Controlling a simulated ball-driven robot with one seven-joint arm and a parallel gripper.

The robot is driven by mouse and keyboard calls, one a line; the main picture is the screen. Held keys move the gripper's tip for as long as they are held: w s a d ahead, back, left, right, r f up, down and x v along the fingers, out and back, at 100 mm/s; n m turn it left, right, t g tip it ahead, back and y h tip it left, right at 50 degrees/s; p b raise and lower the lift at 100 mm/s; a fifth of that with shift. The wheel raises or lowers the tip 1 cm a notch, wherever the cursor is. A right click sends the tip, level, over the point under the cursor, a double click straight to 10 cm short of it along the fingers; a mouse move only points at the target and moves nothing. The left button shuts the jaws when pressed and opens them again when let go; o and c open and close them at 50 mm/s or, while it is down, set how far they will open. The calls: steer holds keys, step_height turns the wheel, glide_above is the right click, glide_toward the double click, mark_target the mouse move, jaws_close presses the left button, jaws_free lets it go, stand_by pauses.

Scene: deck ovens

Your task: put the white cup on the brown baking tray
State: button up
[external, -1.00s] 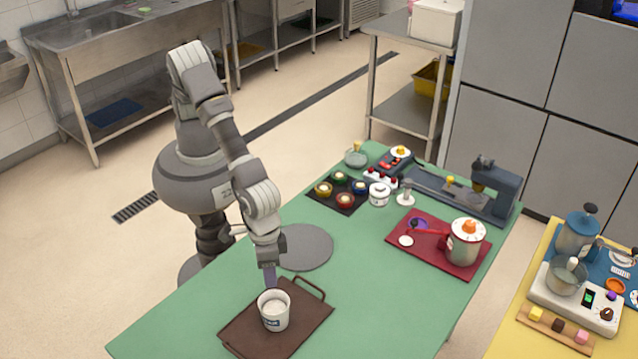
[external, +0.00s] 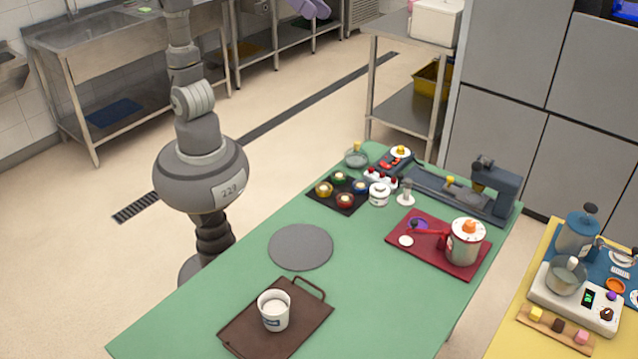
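The white cup (external: 274,311) stands upright on the brown baking tray (external: 308,318), near its middle. A dark label shows on the cup's side. The tray lies flat at the near end of the green table, its handle pointing to the back right. My arm is raised and leaves the picture at the top. Only a purple tip of my gripper (external: 310,8) shows at the top edge, far from the cup and tray. Whether it is open or shut cannot be seen.
A grey round mat (external: 301,247) lies bare behind the tray. A red tray (external: 425,254) with a pot (external: 465,242) stands to the right. A black tray (external: 326,204) with several small bowls is at the back. The table's middle is clear.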

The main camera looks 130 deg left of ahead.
steer(key=s+a+r+m+t+y, duration=0.1)
steer(key=s+a+r+m+t, duration=0.1)
steer(key=s+r, duration=0.6)
step_height(320, 180, up, 2)
steer(key=shift+s+a+t, duration=0.15)
steer(key=shift+a+t, duration=0.15)
steer(key=shift+a, duration=0.3)
